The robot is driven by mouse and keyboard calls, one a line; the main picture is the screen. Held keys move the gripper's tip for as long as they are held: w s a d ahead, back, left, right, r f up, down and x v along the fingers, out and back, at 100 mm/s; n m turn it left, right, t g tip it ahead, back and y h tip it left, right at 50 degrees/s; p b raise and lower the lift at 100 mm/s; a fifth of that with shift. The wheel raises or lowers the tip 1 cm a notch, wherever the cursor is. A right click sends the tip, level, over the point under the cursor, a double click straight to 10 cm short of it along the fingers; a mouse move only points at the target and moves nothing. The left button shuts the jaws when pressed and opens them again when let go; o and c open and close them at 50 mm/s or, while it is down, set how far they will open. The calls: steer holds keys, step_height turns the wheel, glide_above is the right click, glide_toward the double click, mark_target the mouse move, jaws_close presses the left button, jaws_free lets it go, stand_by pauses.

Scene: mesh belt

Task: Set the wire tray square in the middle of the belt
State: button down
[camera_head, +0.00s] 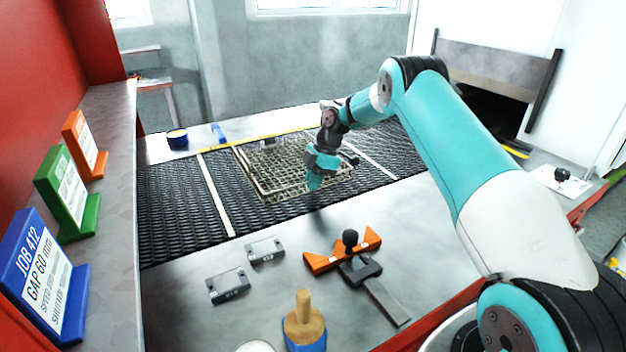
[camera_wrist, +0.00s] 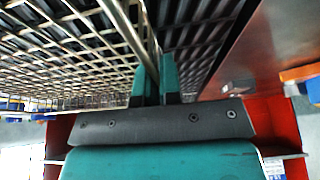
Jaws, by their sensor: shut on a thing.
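The wire tray (camera_head: 262,180) is a square metal mesh tray over the black mesh belt (camera_head: 170,215), between two pale cross strips. It also fills the upper left of the wrist view (camera_wrist: 60,50). My gripper (camera_head: 314,183) is at the tray's near side, toward its right, pointing down. In the wrist view its teal fingers (camera_wrist: 155,84) are shut on the tray's rim. I cannot tell whether the tray rests on the belt or hangs just above it. The arm hides part of the tray's right side.
Left cross strip (camera_head: 216,195) and right cross strip (camera_head: 376,160) cross the belt. Sign stands (camera_head: 45,270) line the left shelf. A blue tin (camera_head: 177,139) sits beyond the belt.

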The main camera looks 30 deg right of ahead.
steer(key=shift+r, duration=0.1)
steer(key=shift+f, duration=0.2)
steer(key=c, duration=1.3)
jaws_free()
steer(key=shift+r, duration=0.15)
